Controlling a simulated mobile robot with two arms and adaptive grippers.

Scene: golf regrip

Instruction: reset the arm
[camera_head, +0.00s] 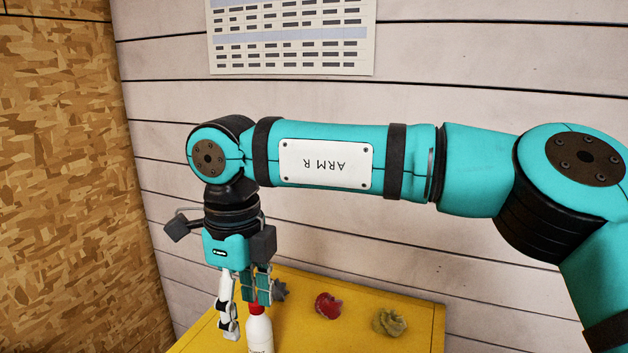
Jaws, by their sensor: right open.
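My right arm (325,163) comes in from the right edge and bends down at the left of the picture. My right gripper (244,312) hangs from it, pointing down, with its fingers apart. It is over the left part of a yellow table (365,338). A white bottle with a red top (260,332) stands behind or beside the right finger, which overlaps it. I cannot tell whether they touch. My left gripper is not in view.
A red lump (328,305) and a yellowish-green lump (389,322) lie on the table to the right of the bottle. A dark, jagged thing (280,291) lies near the gripper. A pale plank wall (480,60) rises behind, and a chipboard wall (60,180) stands at left.

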